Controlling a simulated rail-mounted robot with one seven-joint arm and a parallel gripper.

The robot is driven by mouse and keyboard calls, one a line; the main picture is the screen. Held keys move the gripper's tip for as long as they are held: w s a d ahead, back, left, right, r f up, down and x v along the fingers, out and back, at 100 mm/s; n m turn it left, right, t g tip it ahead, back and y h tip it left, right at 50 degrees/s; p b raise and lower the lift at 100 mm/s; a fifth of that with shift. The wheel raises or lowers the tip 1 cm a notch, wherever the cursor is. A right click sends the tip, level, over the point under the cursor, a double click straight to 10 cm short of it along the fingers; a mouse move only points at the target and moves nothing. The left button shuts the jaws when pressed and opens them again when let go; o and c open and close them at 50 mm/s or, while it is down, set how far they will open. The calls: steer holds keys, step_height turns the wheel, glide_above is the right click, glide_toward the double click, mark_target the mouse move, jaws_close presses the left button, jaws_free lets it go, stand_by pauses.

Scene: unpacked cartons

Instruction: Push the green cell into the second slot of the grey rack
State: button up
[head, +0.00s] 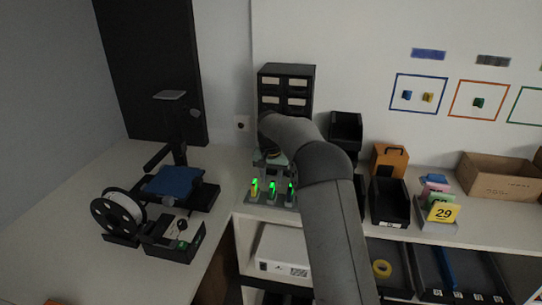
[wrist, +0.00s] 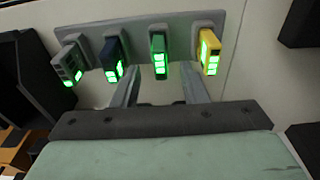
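The grey rack (wrist: 85,54) stands on the counter and holds a row of cells with lit green indicators; it also shows in the head view (head: 268,203). The green cell (wrist: 159,45) is in the rack between the yellow cell (wrist: 211,45) and the dark blue cell (wrist: 112,50). A grey cell (wrist: 68,58) sits at the far end. My gripper (wrist: 160,75) is open, its two fingers apart on either side of the green cell's line, with gaps showing. How deep the green cell sits is unclear. In the head view my arm hides part of the rack.
A black drawer cabinet (head: 286,82) stands behind the rack. Black bins (head: 390,201) and an orange box (head: 389,161) are to its right. A printer-like machine with a spool (head: 123,212) is on the left counter.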

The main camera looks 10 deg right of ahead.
step_height(320, 180, up, 13)
steer(key=s, duration=0.1)
steer(key=shift+s+a+b, duration=0.2)
steer(key=shift+a+b, duration=0.1)
steer(key=shift+s+f, duration=0.1)
stand_by(0.3)
steer(key=s+n, duration=0.3)
steer(key=s, duration=1.8)
steer(key=s+f, duration=0.4)
steer(key=s, duration=0.7)
steer(key=s+f+n, duration=0.1)
steer(key=s+f, duration=0.3)
steer(key=s, duration=0.7)
steer(key=shift+d+n+y, duration=0.3)
steer(key=shift+f, duration=0.1)
